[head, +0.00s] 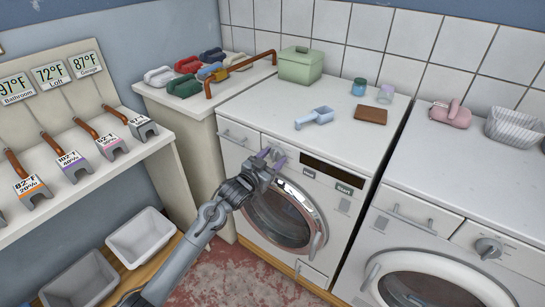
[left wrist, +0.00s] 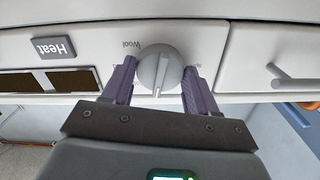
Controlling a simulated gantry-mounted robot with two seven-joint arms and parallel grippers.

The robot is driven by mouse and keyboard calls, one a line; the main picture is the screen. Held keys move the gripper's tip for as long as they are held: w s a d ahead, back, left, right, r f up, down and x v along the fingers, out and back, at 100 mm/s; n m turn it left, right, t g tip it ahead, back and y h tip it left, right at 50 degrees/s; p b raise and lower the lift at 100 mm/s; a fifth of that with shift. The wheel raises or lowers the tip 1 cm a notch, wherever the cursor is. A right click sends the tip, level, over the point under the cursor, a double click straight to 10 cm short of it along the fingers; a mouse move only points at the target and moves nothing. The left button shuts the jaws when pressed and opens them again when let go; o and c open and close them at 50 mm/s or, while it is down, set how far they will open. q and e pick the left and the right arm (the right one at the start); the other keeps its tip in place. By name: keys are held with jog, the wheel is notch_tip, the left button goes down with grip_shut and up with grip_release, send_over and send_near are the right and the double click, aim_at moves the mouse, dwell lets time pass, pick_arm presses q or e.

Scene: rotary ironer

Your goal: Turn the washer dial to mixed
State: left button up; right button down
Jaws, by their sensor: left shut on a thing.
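The washer (head: 318,180) is the left of two white front-loading machines, with a round glass door. My left gripper (head: 271,157) is at its control panel, with its purple fingers hiding most of the dial in the head view. In the left wrist view the round grey dial (left wrist: 161,70) sits between the two fingers of that gripper (left wrist: 160,84), which is shut on its sides. The panel appears upside down there. A "Wool" label shows beside the dial; other labels are hidden or too small to read. My right gripper is not in view.
A display (head: 333,172) and buttons are right of the dial, and a drawer (head: 238,134) is on its left. A blue scoop (head: 314,118) and a green box (head: 300,66) stand on the washer. The second machine (head: 440,235) has its own knob (head: 488,248).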

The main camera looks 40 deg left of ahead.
pick_arm(q)
jog(key=m+p, duration=0.1)
jog(key=m, duration=0.2)
jog(key=shift+r+m, duration=0.15)
jog(key=shift+m, duration=0.15)
jog(key=m+p, duration=0.1)
jog(key=m, duration=0.2)
jog(key=shift+m, duration=0.3)
jog(key=m+p, duration=0.1)
jog(key=m, duration=0.3)
jog(key=shift+m, duration=0.3)
jog(key=shift+m+p, duration=0.4)
jog(key=shift+m, duration=1.4)
jog(key=o, duration=1.1)
jog(key=shift+c, duration=0.2)
jog(key=shift+s, duration=0.15)
